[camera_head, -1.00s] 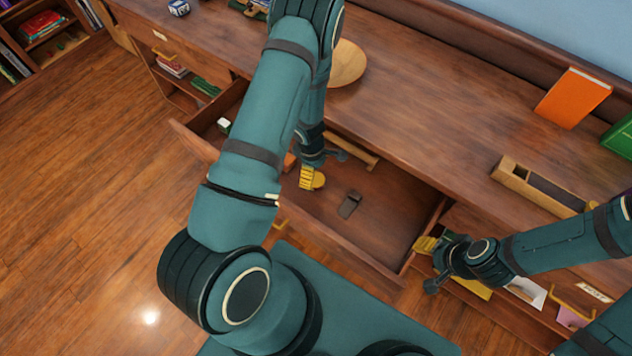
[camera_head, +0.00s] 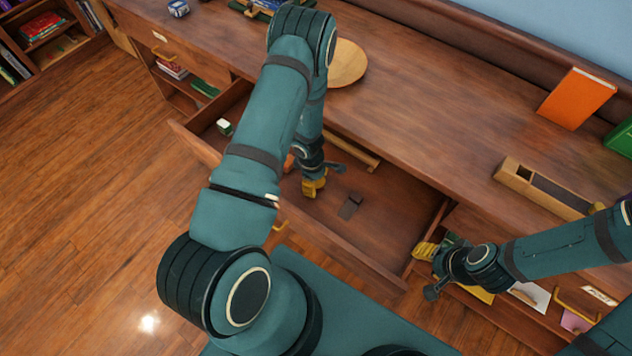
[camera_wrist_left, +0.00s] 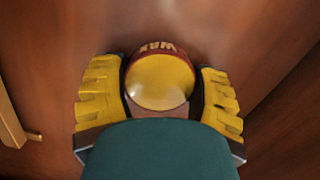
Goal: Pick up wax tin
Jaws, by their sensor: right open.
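The wax tin (camera_wrist_left: 160,82), round with a yellow lid and a red side marked "WAX", sits between the fingers of my left gripper (camera_head: 315,187) in the left wrist view. One yellow finger is on each side, very close to the tin. I cannot tell whether both pads touch it. In the head view this gripper points down inside the open drawer (camera_head: 385,235), and the tin is hidden there. My right gripper (camera_head: 430,270) is open and empty near the drawer's right end.
A small dark object (camera_head: 350,205) lies on the drawer floor right of my left gripper. A white and green block (camera_head: 224,126) is at the drawer's left end. A round wooden disc (camera_head: 347,64), a wooden tray (camera_head: 515,175) and an orange book (camera_head: 576,98) are on the desk.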

